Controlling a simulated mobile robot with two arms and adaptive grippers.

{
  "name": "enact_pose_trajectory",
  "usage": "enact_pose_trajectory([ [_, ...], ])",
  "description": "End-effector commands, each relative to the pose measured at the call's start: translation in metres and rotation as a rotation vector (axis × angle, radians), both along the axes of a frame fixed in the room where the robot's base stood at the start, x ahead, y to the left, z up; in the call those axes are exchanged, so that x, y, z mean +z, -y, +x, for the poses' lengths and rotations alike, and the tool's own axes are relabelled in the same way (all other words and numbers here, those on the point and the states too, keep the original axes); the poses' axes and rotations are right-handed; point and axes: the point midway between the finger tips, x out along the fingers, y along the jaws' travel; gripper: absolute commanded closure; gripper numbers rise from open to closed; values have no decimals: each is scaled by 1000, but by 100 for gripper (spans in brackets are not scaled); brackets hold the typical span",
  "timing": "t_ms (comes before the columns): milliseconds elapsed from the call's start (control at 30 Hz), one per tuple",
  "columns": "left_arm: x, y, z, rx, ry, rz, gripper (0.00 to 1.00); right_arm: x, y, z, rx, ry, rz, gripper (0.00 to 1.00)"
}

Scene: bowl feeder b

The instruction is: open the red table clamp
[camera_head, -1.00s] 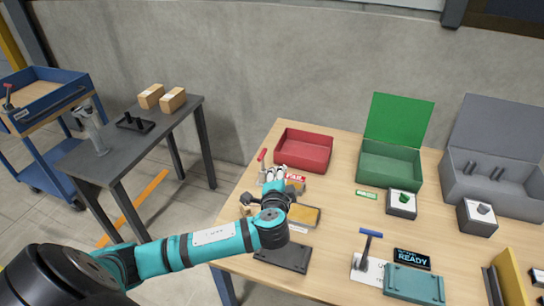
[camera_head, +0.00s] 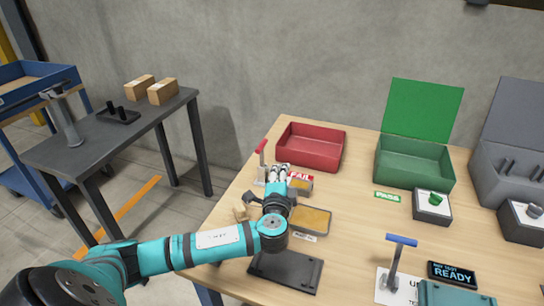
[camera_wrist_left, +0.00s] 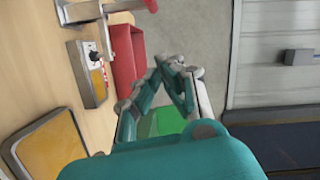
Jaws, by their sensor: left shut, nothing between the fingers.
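The red table clamp shows in the head view as an upright red handle (camera_head: 262,147) at the table's left edge, beside the red bin. Its lower part is partly hidden behind my left gripper. In the left wrist view, a metal bar with a red end (camera_wrist_left: 150,5) at the top edge appears to be part of the clamp. My left gripper (camera_head: 279,172) is just right of and in front of the clamp. Its fingers (camera_wrist_left: 167,68) are together and empty, apart from the clamp in the wrist view. My right gripper is in neither view.
The red bin (camera_head: 311,157) and green bin (camera_head: 414,170) stand behind. A blue-handled lever (camera_head: 401,240) stands to the right.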

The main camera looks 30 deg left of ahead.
Motion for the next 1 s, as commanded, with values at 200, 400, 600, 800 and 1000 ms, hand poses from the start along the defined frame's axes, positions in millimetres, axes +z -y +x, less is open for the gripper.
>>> enact_pose_trajectory([
  [200, 1, 0, 1, 0, 0, 0, 100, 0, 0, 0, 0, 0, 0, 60],
  [400, 0, -9, 17, 2, 2, 2, 100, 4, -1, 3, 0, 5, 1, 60],
  [600, -2, -28, 54, 4, 2, 1, 100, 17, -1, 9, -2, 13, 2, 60],
  [800, -4, -47, 91, 2, 1, 1, 100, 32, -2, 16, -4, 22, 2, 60],
  [1000, -10, -75, 82, 1, -2, 4, 100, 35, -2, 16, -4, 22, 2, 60],
])
